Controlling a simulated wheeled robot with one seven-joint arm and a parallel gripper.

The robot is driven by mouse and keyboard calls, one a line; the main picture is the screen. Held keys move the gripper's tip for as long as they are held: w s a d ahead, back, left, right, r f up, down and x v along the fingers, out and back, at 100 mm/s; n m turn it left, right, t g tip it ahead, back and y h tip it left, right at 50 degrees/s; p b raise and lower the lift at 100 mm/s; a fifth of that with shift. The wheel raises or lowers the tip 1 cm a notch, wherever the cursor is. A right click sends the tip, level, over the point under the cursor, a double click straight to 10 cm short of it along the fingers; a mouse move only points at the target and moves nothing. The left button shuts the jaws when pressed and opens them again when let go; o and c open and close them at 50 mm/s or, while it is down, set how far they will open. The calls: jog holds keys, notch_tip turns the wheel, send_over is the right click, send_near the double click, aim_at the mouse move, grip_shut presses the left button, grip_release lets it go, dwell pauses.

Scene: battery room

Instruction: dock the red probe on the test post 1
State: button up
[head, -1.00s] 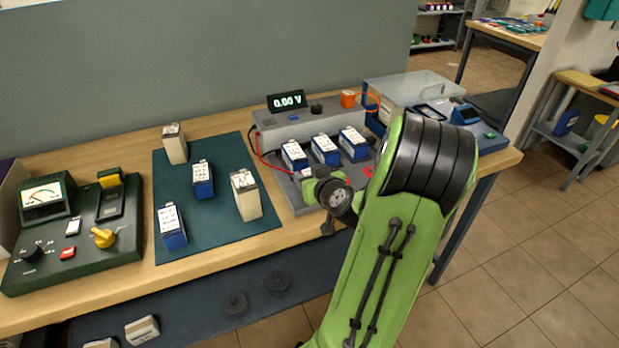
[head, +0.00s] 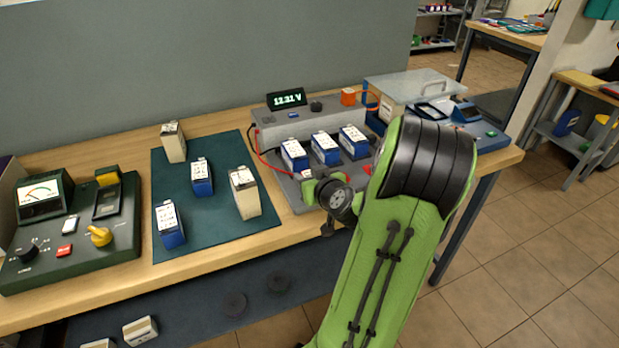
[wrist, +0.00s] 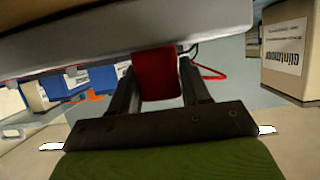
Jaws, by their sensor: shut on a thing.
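In the wrist view my gripper (wrist: 157,88) is shut on the red probe (wrist: 158,76), which sits between its two dark fingers. The probe's far end is hidden under a pale edge across the top of the view. In the head view the grey test bench (head: 285,190) holds three blue batteries, and its display (head: 286,99) is lit with a reading of about 12 V. My arm and wrist cover the bench's front right part. I cannot make out which contact is test post 1 or see the probe tip touching it.
A green mat (head: 225,223) with several blue and cream batteries lies left of the bench. A green meter box (head: 80,240) stands at the far left. A clear-lidded box (head: 415,84) is at the back right. In the wrist view a labelled cardboard-coloured block (wrist: 290,50) is close on the right.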

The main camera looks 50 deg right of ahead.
jog(key=o, duration=0.8)
jog(key=shift+b+v, duration=0.9)
jog(key=shift+v, duration=3.35)
jog(key=shift+s+a+r+b, duration=0.15)
jog(key=shift+s+a+b, duration=0.1)
jog(key=shift+s+b, duration=0.5)
jog(key=shift+s+a+r, duration=0.3)
